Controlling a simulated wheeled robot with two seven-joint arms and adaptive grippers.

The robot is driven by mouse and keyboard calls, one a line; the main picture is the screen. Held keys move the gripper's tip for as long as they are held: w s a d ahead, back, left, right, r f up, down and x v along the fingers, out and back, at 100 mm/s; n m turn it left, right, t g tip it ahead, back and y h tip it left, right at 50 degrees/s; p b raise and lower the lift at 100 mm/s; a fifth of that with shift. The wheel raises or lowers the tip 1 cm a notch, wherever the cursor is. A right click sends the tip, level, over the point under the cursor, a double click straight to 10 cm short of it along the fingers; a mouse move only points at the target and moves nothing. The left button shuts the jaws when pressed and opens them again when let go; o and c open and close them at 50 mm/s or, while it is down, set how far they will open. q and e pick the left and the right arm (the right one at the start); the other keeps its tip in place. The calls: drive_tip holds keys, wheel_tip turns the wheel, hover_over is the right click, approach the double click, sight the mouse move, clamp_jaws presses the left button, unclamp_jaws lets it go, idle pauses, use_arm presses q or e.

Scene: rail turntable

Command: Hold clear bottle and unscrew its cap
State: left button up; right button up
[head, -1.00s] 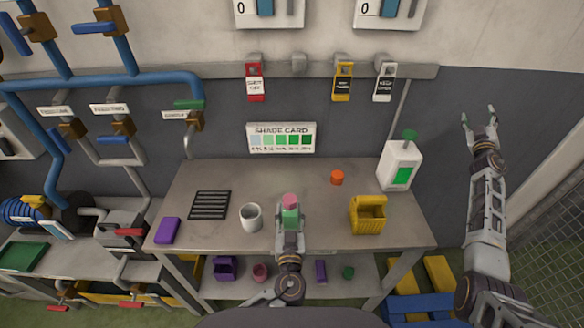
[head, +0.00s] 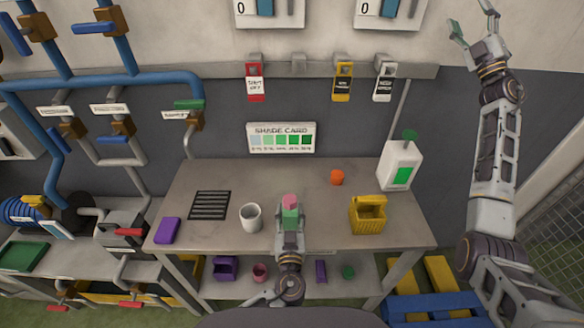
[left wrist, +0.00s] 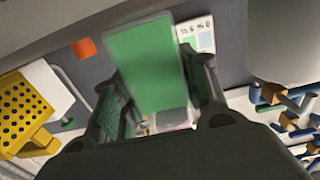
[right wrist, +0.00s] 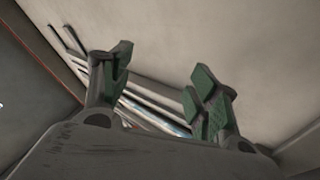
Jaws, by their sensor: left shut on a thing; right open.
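The bottle (head: 290,215) looks green in its body and has a pink cap (head: 289,200) on top. It is upright at the front middle of the workbench. My left gripper (head: 290,225) is shut around its body from the front, with the cap above the fingers. In the left wrist view the green body (left wrist: 145,65) fills the space between the two fingers; a small pink patch shows below it. My right gripper (head: 473,22) is open and empty, raised high at the upper right, far from the bottle. The right wrist view shows its fingers apart (right wrist: 163,75) with nothing between them.
On the workbench (head: 320,215) are a white mug (head: 251,217), black rack (head: 210,205), purple block (head: 167,230), orange piece (head: 337,177), yellow caddy (head: 368,214) and white-and-green dispenser (head: 400,165). Blue pipes (head: 150,80) run along the left wall. A wall is close behind my right gripper.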

drive_tip(key=s+a+r+n+g+y, duration=0.6)
drive_tip(key=a+r+n+y, duration=0.2)
drive_tip(key=a+n, duration=0.2)
drive_tip(key=s+a+r+n+g+y, duration=0.5)
drive_tip(key=a+r+n+g+y, duration=0.25)
drive_tip(key=a+n, duration=0.2)
drive_tip(key=s+a+n+g+h, duration=0.1)
drive_tip(key=s+a+n+g, duration=0.3)
drive_tip(key=a, duration=0.5)
drive_tip(key=s+a+n+g+h, duration=0.1)
drive_tip(key=s+a+n+g, duration=0.35)
drive_tip(key=a, duration=0.45)
drive_tip(key=s+a+f+n+g+h, duration=0.1)
drive_tip(key=s+a+f+g+h, duration=0.1)
drive_tip(key=a+f+h, duration=0.55)
drive_tip(key=s+a+f+n+g+h, duration=0.1)
drive_tip(key=s+a+f+h, duration=0.1)
drive_tip(key=a+f, duration=0.95)
drive_tip(key=d+f+h, duration=0.3)
drive_tip(key=f, duration=0.5)
drive_tip(key=s+d+f+h, duration=0.1)
drive_tip(key=d+f+h, duration=0.2)
drive_tip(key=f, duration=0.6)
drive_tip(key=d+f+h, duration=0.3)
drive_tip(key=f+h, duration=0.2)
drive_tip(key=f, duration=0.4)
drive_tip(key=shift+s+d, duration=0.15)
drive_tip(key=shift+s, duration=0.25)
